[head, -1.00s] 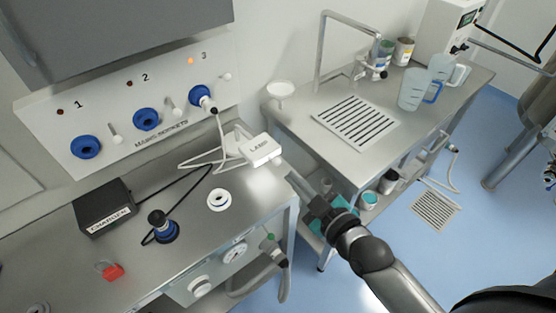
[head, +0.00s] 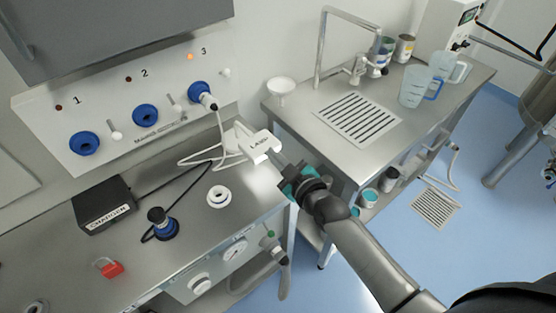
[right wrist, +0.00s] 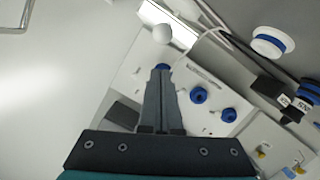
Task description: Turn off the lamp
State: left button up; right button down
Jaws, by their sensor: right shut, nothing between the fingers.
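The lamp is a white box labelled "LAMP" (head: 258,143) at the back right corner of the left bench. A white cable runs from it to the blue plug (head: 201,92) in socket 3 of the wall panel. An orange light (head: 190,57) glows above that socket. My right gripper (head: 273,158) is shut and empty, with its fingertips at the right end of the lamp box. I cannot tell whether they touch it. In the right wrist view the closed fingers (right wrist: 160,72) point toward the panel. My left gripper is not in view.
On the left bench stand a black charger box (head: 103,203), a dark plug (head: 161,224), a white ring (head: 219,197) and a red padlock (head: 109,267). The right bench holds a drain grate (head: 357,120), a tap and clear jugs (head: 416,87). A gap separates the benches.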

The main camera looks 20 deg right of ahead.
jog(key=shift+w+d+f, duration=0.1)
jog(key=shift+d+f, duration=0.2)
jog(key=shift+f, duration=0.2)
jog(key=shift+w+d+f, duration=0.1)
jog(key=shift+d+f, duration=0.15)
jog(key=shift+f, duration=0.25)
jog(key=shift+b, duration=0.3)
